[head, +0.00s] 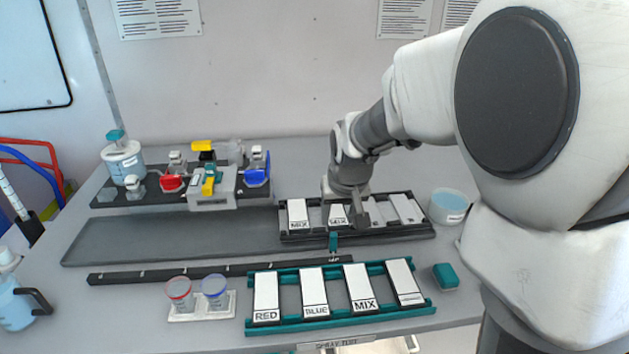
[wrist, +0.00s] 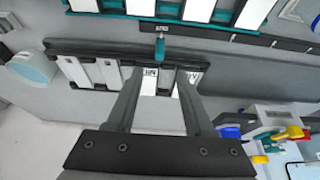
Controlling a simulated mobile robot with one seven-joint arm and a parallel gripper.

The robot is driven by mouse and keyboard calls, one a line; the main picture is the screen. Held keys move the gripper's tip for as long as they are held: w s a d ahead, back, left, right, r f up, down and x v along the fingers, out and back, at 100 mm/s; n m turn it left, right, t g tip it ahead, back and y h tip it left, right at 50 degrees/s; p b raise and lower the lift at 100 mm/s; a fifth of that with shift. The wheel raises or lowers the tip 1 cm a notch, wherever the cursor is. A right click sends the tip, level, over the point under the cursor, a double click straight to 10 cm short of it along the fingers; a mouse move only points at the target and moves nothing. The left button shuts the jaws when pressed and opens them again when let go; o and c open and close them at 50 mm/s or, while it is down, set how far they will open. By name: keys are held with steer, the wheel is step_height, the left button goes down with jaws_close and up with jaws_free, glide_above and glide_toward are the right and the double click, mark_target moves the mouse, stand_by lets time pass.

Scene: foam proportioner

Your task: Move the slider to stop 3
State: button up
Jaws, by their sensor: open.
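The slider (head: 333,242) is a small upright teal tab at the right part of a long dark rail (head: 200,270). In the wrist view, the teal slider (wrist: 160,47) stands just beyond my fingertips, beside a small label whose text I cannot read. My gripper (head: 360,212) is over the black card rack, a little behind the slider and to its right in the head view. In the wrist view my gripper (wrist: 160,78) has its two fingers spread apart with nothing between them. It is not touching the slider. The stop numbers on the rail are too small to read.
The black rack (head: 425,236) with white cards lies under my gripper. A teal rack (head: 340,319) with cards is in front of the rail. Two small cups (head: 198,294) stand in front of it at left. A valve assembly (head: 212,185) is at the back left.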

mark_target(334, 235)
steer(key=b+x, duration=0.1)
steer(key=x, duration=1)
steer(key=shift+w+f, duration=0.2)
steer(key=shift+f, duration=0.15)
jaws_close()
stand_by(0.8)
